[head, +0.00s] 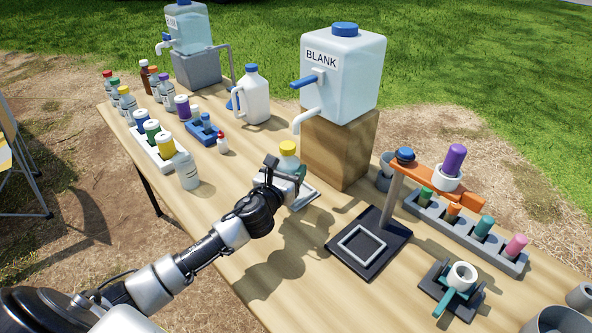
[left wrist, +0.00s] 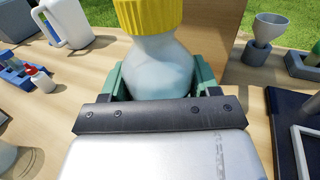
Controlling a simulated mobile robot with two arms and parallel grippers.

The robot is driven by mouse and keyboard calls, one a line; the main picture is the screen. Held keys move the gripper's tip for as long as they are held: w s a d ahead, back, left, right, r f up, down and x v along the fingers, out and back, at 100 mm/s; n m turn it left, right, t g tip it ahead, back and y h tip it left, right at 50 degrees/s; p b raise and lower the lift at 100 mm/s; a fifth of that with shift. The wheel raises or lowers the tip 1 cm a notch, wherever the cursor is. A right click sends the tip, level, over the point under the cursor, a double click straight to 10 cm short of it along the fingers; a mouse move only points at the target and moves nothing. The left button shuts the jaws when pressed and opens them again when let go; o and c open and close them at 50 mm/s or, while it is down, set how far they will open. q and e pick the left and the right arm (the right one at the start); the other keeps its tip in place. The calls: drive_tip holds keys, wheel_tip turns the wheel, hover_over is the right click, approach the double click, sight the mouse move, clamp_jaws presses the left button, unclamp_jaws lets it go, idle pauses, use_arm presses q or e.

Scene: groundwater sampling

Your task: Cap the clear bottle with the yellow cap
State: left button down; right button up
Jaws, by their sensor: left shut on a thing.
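The clear bottle (left wrist: 158,68) looks pale and translucent and stands upright between the green fingers of my left gripper (head: 286,174), which is shut on its body. The yellow cap (head: 288,148) sits on top of the bottle's neck. It also shows in the left wrist view (left wrist: 148,14), cut off by the top edge. I cannot tell how tightly it is seated. In the head view, my gripper hides most of the bottle, and a pale flat pad (head: 305,197) shows beside its base. My right gripper is not in view.
A BLANK water container (head: 350,75) on a wooden block (head: 338,150) stands just behind. A black stand (head: 368,245) with an orange arm is to the right. A white rack (head: 165,158), another bottle (head: 188,172) and a jug (head: 253,100) are to the left. The front table is clear.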

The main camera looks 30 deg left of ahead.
use_arm(q)
drive_tip(key=w, duration=0.4)
drive_tip(key=shift+w+a, duration=0.1)
drive_tip(key=shift+w, duration=0.15)
drive_tip(key=shift+f+b, duration=0.7)
drive_tip(key=shift+f, duration=1.1)
drive_tip(key=shift+f, duration=0.1)
drive_tip(key=shift+c, duration=1.2)
unclamp_jaws()
